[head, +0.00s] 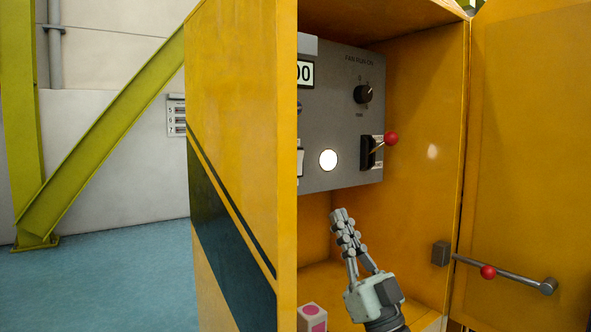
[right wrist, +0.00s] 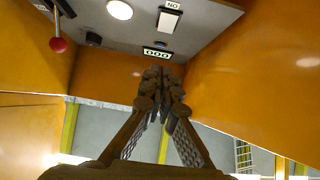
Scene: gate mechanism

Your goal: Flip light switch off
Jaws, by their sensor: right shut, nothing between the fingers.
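A grey control panel (head: 335,90) is set inside a yellow cabinet. A white rectangular switch (head: 300,162) shows at the panel's left edge, mostly hidden behind the cabinet's front wall. In the right wrist view this switch (right wrist: 168,18) shows whole, with its lettering upside down, apparently "ON". A round lamp (head: 328,160) beside it is lit white; it also shows in the right wrist view (right wrist: 120,9). My right gripper (head: 339,216) is shut and empty, below the panel, fingers pointing up, apart from the switch. My left gripper is not in view.
The panel also bears a black knob (head: 363,94) and a lever with a red ball (head: 391,138). A yellow door (head: 530,150) with a handle bar (head: 515,279) stands open at right. A pink-marked cube (head: 312,318) sits low in front. The cabinet's yellow front wall (head: 240,100) blocks the left.

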